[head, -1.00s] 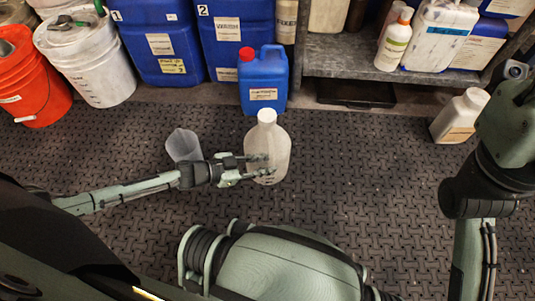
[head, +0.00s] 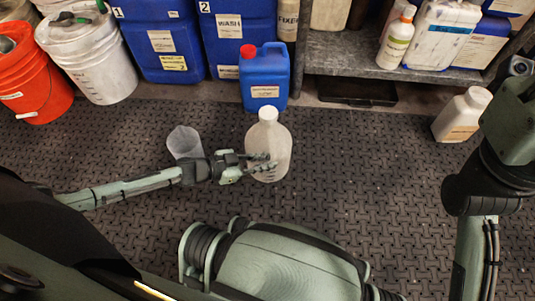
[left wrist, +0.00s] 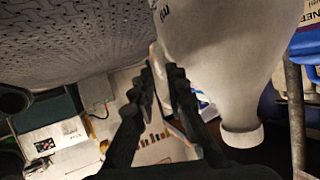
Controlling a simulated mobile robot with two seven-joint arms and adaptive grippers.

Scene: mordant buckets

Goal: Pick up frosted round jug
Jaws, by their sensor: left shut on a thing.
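The frosted round jug (head: 272,138), with a white cap, stands upright on the dark textured floor mat in the head view. My left gripper (head: 262,162) reaches it from the left, low on its side. In the left wrist view the jug (left wrist: 215,60) appears upside down and large. There my left gripper (left wrist: 162,75) has its fingers shut on a narrow pale part of the jug, seemingly its handle. The exact contact is partly hidden. My right arm shows at the right of the head view, but its gripper is not visible.
A clear beaker (head: 184,142) stands close behind my left wrist. A blue jug with a red cap (head: 264,78) stands just behind the frosted jug. A white-capped bottle (head: 461,115) is at the right, and a shelf (head: 345,55) is at the back. The mat right of the jug is clear.

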